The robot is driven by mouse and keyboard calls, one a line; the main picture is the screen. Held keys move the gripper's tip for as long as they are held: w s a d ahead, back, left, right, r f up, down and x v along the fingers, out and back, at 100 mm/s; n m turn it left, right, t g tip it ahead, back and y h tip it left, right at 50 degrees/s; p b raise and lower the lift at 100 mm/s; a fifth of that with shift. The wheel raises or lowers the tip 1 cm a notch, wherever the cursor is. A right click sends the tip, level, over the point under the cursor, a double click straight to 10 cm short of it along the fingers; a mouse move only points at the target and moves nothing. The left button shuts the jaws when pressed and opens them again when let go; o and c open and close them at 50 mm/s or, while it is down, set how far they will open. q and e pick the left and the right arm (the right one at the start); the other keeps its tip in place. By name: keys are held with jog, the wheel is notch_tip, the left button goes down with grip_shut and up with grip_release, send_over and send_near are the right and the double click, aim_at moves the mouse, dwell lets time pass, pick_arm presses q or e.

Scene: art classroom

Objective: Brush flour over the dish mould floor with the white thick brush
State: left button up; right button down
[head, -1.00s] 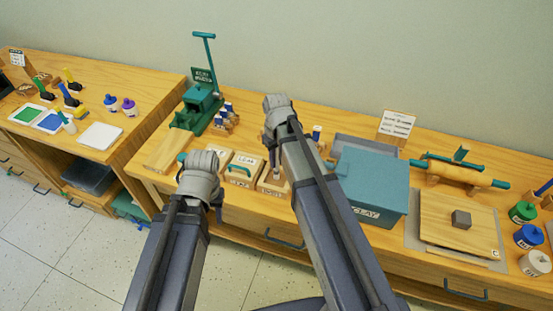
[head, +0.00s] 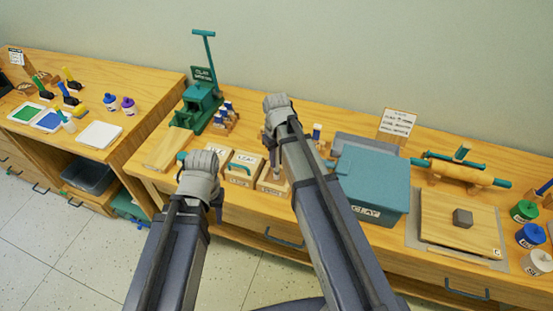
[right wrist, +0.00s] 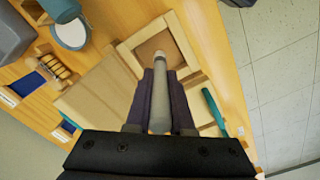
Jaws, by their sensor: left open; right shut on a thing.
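My right gripper (right wrist: 160,85) is shut on the pale grey-white brush (right wrist: 160,104), whose handle lies between the two dark fingers. The brush's far end is over the dish mould (right wrist: 127,53), a square wooden frame with a brown recessed floor; I cannot tell if it touches the floor. In the head view my right arm hides most of the mould (head: 268,186). A round container of white flour (right wrist: 73,34) stands beyond the mould in the right wrist view. My left gripper (head: 217,196) is open, held in front of the bench, its fingers mostly hidden by the wrist.
A wooden mould marked LEAF (head: 245,157) with a teal handle sits left of the dish mould. A blue-grey clay bin (head: 370,180) stands to the right. A green press (head: 203,105) stands at the back left.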

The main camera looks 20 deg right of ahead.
jog(key=shift+f, duration=0.2)
jog(key=shift+w+a, duration=0.45)
jog(key=shift+a, duration=0.2)
dwell(0.6)
jog(key=shift+s+d, duration=0.15)
dwell(0.3)
jog(key=shift+s+d, duration=0.2)
jog(key=shift+d, duration=0.1)
jog(key=shift+d, duration=0.1)
jog(key=shift+s+d, duration=0.25)
jog(key=shift+d, duration=0.05)
jog(key=shift+s+d, duration=0.1)
jog(key=shift+s+d, duration=0.2)
jog(key=shift+d, duration=0.1)
dwell(0.3)
dwell(0.4)
